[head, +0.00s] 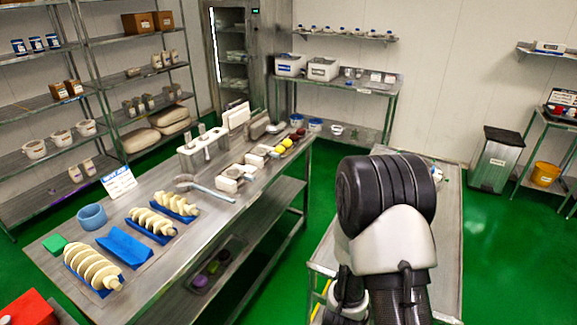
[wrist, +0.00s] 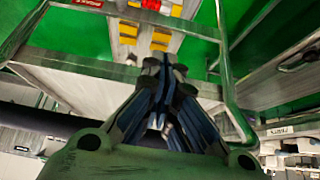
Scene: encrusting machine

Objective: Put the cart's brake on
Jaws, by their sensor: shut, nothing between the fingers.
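The cart (head: 448,235) is a grey metal-topped frame at the lower right of the head view, partly hidden behind my arm. A metal frame, probably part of the cart, shows in the wrist view (wrist: 75,70), with green floor beyond it. Small yellow pieces (wrist: 160,38) and a red piece (wrist: 177,11) sit on a grey surface past my fingertips. I cannot tell which part is the brake. My gripper (wrist: 165,65) is shut and empty, its tips close to the frame's bar in the picture; contact is unclear. The head view does not show my gripper.
A long steel table (head: 190,235) with molds, blue trays and pale sliced pieces stands left of the cart. Green floor (head: 490,255) is clear on the right, before a grey bin (head: 495,160) and a yellow bucket (head: 545,173). Shelves line the left wall.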

